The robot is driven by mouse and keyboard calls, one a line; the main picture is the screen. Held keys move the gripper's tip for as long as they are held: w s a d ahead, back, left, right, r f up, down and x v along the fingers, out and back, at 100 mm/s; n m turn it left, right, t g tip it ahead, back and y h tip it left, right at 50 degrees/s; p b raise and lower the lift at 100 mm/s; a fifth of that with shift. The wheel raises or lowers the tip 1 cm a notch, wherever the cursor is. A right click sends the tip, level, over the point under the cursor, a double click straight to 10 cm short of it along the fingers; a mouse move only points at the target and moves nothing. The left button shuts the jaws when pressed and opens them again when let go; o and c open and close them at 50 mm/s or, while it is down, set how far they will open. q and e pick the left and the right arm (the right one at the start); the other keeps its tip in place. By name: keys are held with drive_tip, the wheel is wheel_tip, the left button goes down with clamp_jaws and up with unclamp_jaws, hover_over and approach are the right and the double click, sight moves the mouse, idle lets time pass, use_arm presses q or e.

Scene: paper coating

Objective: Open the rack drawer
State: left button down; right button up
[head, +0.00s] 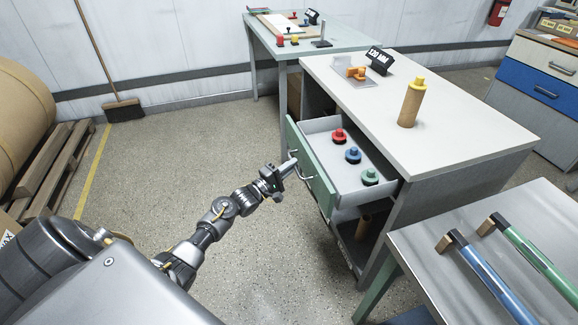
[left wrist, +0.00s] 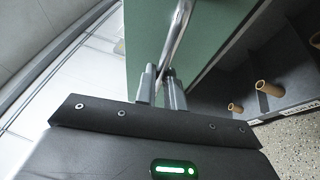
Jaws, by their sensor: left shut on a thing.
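The rack drawer (head: 312,170) has a green front and a grey tray, and it stands pulled out from the white-topped rack. Red, blue and green knobbed pieces (head: 353,155) sit inside it. My left gripper (head: 290,165) is at the drawer front, shut on the metal bar handle (head: 301,172). In the left wrist view the fingers (left wrist: 162,85) close around the handle (left wrist: 178,35), with the green drawer front (left wrist: 150,35) behind. My right gripper is not in view.
A brown roll with a yellow cap (head: 411,103) stands on the rack top (head: 450,120). A metal table (head: 430,265) with blue and green handled tools is at the lower right. A pallet (head: 55,165) lies at the left. The floor left of the drawer is clear.

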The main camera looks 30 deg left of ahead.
use_arm(q)
drive_tip(key=c, duration=1.5)
unclamp_jaws()
drive_tip(key=shift+s, duration=0.15)
drive_tip(key=v, duration=1)
drive_tip(key=shift+s+a, duration=0.15)
drive_tip(key=shift+s, duration=0.1)
